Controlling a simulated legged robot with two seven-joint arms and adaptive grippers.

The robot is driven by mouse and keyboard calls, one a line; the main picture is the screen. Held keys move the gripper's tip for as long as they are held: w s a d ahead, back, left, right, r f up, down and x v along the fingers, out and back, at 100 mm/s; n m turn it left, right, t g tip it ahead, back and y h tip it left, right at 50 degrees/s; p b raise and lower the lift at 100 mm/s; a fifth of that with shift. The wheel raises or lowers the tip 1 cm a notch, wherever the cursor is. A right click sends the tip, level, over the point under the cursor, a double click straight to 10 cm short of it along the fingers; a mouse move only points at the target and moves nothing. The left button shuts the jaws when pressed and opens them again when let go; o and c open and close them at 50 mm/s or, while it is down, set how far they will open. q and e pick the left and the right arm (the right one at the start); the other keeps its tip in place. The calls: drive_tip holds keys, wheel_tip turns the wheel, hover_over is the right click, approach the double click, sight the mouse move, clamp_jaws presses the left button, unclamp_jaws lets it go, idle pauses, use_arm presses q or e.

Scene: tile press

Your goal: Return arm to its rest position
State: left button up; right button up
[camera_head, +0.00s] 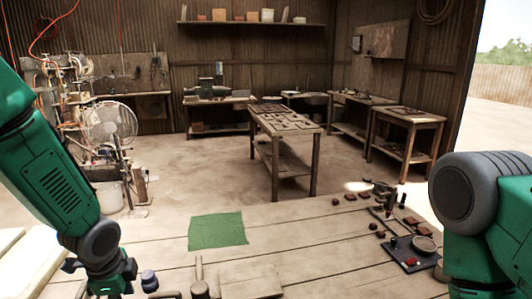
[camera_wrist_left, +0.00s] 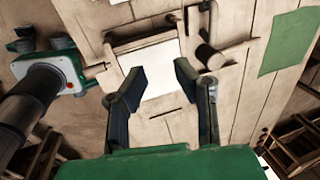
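My left arm comes in from the left in the head view, and its gripper (camera_head: 108,287) hangs low at the bottom edge, partly cut off. In the left wrist view my left gripper (camera_wrist_left: 160,71) has its two dark fingers apart with nothing held between them. Past the fingers lies a pale square slab (camera_wrist_left: 150,54) framed by wooden bars on the table; I cannot tell its height from the gripper. My right arm (camera_head: 480,215) stands at the right edge of the head view; its gripper is out of frame.
A green mat (camera_head: 217,231) lies flat on the plank table (camera_head: 290,228). A wooden handle (camera_head: 199,274) and a dark knob (camera_head: 149,281) are near the left gripper. A dark tray (camera_head: 411,254) and several small red pieces lie at the right. The table's middle is clear.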

use_arm(q)
drive_tip(key=s+d+f+n+g+b, duration=0.2)
drive_tip(key=s+f+n+b, duration=1)
drive_tip(key=s+f, duration=1.5)
wheel_tip(320, 180, down, 3)
drive_tip(key=n, duration=0.2)
drive_tip(key=shift+s+n, duration=0.35)
drive_tip(key=shift+n, duration=0.05)
drive_tip(key=shift+a+r+h, duration=0.1)
drive_tip(key=shift+a+h, duration=0.05)
drive_tip(key=shift+h, duration=0.15)
